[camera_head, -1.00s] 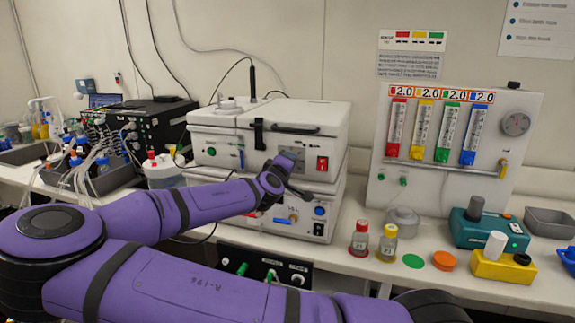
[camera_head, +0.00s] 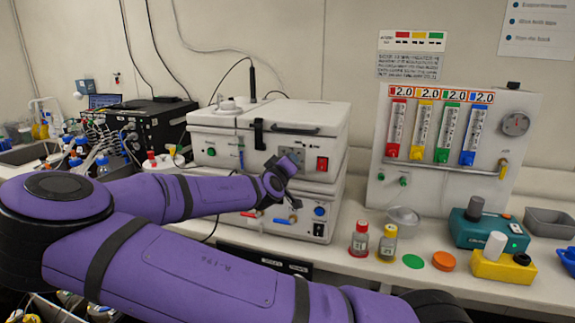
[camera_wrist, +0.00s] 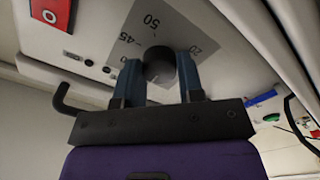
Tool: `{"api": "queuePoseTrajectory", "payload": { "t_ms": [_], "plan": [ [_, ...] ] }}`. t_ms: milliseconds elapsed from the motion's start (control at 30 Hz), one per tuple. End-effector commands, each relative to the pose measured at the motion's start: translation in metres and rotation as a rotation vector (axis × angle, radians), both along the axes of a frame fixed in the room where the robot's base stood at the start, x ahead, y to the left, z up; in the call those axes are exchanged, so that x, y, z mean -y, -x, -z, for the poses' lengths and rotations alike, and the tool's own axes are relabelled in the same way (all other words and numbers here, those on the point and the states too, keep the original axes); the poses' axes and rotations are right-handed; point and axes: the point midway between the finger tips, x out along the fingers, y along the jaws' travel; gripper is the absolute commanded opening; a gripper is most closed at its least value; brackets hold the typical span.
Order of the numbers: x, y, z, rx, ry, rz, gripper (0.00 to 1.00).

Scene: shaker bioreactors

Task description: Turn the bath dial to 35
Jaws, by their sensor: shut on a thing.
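The bath dial (camera_wrist: 158,66) is a dark round knob on a grey plate (camera_wrist: 178,38), seen in the wrist view. The plate shows 50, 45 and 20; its other marks are hidden or cut off. My gripper (camera_wrist: 160,76) has its two blue-grey fingers on either side of the knob and is shut on it. The knob's pointer cannot be made out. In the head view my gripper (camera_head: 287,170) is at the front of the white bath unit (camera_head: 225,157), and the knob is hidden behind it.
A red switch (camera_head: 322,164) is right of the dial, and a green button (camera_head: 211,152) is to its left. Below are small valves with red and blue handles. Bottles (camera_head: 360,240) and a flowmeter panel (camera_head: 430,185) stand to the right.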

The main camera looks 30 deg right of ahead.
Motion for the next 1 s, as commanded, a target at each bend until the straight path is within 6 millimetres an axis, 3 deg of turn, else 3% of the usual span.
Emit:
{"api": "queuePoseTrajectory", "payload": {
  "t_ms": [200, 233, 333, 700, 1000],
  "plan": [
    [0.000, 0.001, 0.001, -0.003, -0.001, 0.001, 0.11],
    [0.000, 0.001, 0.001, -0.003, -0.001, 0.001, 0.37],
    [0.000, 0.001, 0.001, -0.003, 0.000, 0.002, 0.60],
    [-0.003, 0.002, 0.000, -0.002, 0.001, -0.001, 0.60],
    [-0.035, 0.026, 0.001, -0.002, 0.002, -0.003, 0.60]
  ]
}}
